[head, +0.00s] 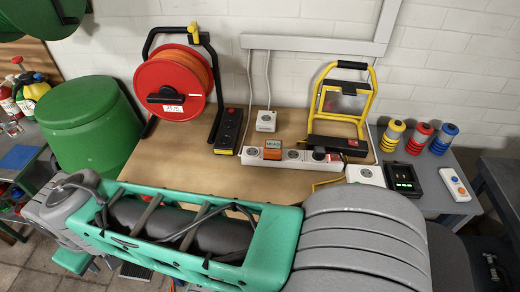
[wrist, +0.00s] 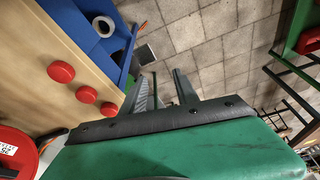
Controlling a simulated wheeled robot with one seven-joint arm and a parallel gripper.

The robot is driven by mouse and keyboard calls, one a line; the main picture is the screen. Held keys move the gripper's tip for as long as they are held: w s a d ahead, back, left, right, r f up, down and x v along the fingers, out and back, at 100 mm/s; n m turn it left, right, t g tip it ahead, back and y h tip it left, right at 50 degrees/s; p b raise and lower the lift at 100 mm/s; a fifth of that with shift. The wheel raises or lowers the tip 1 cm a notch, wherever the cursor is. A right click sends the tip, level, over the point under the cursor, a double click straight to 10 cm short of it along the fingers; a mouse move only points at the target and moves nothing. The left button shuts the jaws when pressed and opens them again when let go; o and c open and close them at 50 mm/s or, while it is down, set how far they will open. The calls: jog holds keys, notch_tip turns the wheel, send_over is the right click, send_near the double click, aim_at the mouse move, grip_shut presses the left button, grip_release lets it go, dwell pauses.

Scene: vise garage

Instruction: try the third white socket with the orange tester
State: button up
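A white socket strip (head: 262,164) lies along the workbench in the head view. The orange tester (head: 272,150) sits upright on the strip, just right of its leftmost visible socket; I cannot tell how deep it is seated. A bare white socket (head: 293,155) is right of the tester, and a dark plug (head: 319,154) stands further right. My gripper (wrist: 161,84) shows in the wrist view with its fingers apart and nothing between them. It points over the tiled floor, away from the strip. I cannot make out its fingers in the head view.
A red cable reel (head: 172,82), black strip (head: 228,128) and yellow stand (head: 342,103) surround the strip. A white cable box (head: 266,121) sits behind it. My teal arm crosses the foreground. Red knobs (wrist: 87,94) and a blue tray (wrist: 80,28) are near my gripper.

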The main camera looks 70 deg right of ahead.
jog(key=shift+o, duration=0.2)
jog(key=shift+d, duration=0.1)
